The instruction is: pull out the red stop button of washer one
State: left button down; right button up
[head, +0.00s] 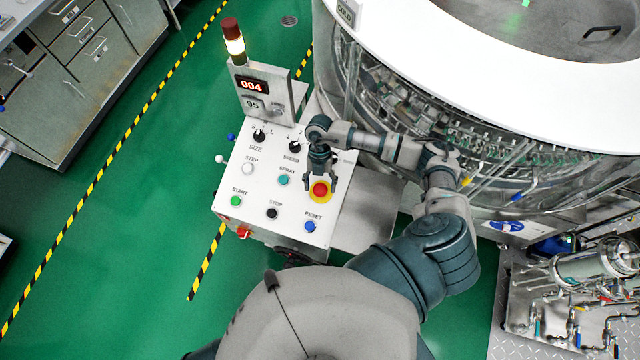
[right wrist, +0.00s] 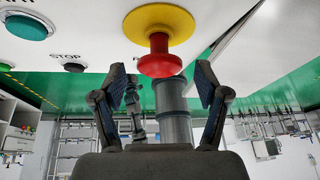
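The red stop button (head: 320,189) sits on a yellow round base at the right of the white control panel (head: 262,180). In the right wrist view the red button (right wrist: 159,62) stands off its yellow base (right wrist: 158,22) on a red stem. My right gripper (head: 321,180) is at the button. In the right wrist view its two fingers (right wrist: 160,85) are apart, one on each side below the button, with visible gaps and no contact. My left gripper is not in view.
A signal tower (head: 233,40) and a display reading 004 (head: 252,86) stand at the panel's back. Several other knobs and buttons surround the button, including blue RESET (head: 309,226) and black STOP (head: 272,213). The large round washer (head: 420,110) stands to the right. Green floor (head: 130,230) is clear at left.

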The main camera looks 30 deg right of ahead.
jog(key=v, duration=1.2)
jog(key=shift+f, duration=0.15)
